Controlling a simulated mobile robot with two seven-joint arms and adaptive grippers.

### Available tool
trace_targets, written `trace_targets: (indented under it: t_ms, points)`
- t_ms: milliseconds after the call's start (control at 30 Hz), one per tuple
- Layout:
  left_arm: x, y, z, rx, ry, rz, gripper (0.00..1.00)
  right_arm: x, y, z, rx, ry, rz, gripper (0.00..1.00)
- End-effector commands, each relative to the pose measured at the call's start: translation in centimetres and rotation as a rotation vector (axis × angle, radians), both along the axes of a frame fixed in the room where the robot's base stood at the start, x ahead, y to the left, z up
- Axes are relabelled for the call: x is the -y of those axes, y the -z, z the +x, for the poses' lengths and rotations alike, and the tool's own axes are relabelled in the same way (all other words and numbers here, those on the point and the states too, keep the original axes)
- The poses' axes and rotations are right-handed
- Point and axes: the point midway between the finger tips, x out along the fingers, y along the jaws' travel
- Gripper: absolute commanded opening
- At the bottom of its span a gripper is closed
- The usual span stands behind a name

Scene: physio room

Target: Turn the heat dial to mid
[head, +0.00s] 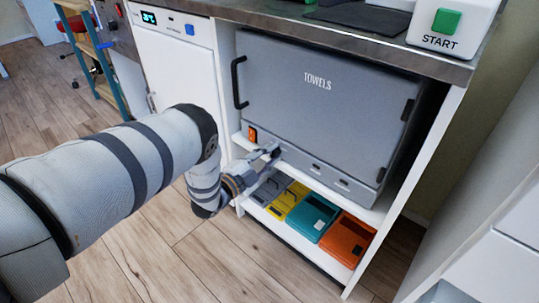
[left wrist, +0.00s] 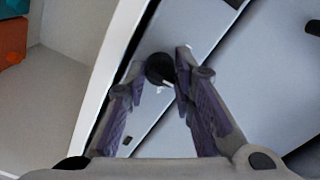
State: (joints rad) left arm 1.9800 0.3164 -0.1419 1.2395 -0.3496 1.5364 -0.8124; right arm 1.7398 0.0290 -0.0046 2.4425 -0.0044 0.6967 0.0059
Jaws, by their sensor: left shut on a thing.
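The grey towel cabinet (head: 325,95), lettered TOWELS, stands on a white shelf under the counter with its door shut. A small orange display (head: 252,134) sits at the left of its lower front strip. My left gripper (head: 271,153) reaches that strip from the left, just right of the display. In the left wrist view, the round black heat dial (left wrist: 160,68) lies between the fingertips of my left gripper (left wrist: 161,64), which is shut on it. A short white mark shows beside the dial. The dial's setting cannot be read. My right gripper is not in view.
Grey, yellow, teal (head: 314,217) and orange (head: 347,240) bins stand on the lower shelf, close below my left gripper. The cabinet's black handle (head: 238,82) sticks out above it. A white box with a green START button (head: 446,21) stands on the counter.

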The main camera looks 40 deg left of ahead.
Motion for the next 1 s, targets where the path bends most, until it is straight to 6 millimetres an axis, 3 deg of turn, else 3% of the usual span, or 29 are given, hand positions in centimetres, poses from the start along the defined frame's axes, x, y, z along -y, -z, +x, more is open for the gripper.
trace_targets:
  t_ms: [333,367,433,867,1000]
  points:
    - [-0.15,0.05,-0.06,-0.002,-0.003,0.002,0.0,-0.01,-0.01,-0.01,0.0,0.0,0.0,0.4]
    - [-0.15,0.05,-0.06,-0.002,-0.003,0.002,0.28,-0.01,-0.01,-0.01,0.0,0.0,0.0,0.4]
    - [-0.14,0.04,-0.05,-0.001,-0.003,0.002,0.44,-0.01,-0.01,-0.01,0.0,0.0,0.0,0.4]
    - [-0.03,0.04,-0.02,-0.001,-0.001,-0.003,0.44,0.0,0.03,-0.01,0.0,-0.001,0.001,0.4]
    - [-0.21,0.33,-0.02,-0.012,-0.006,-0.154,0.44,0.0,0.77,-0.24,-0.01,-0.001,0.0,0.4]
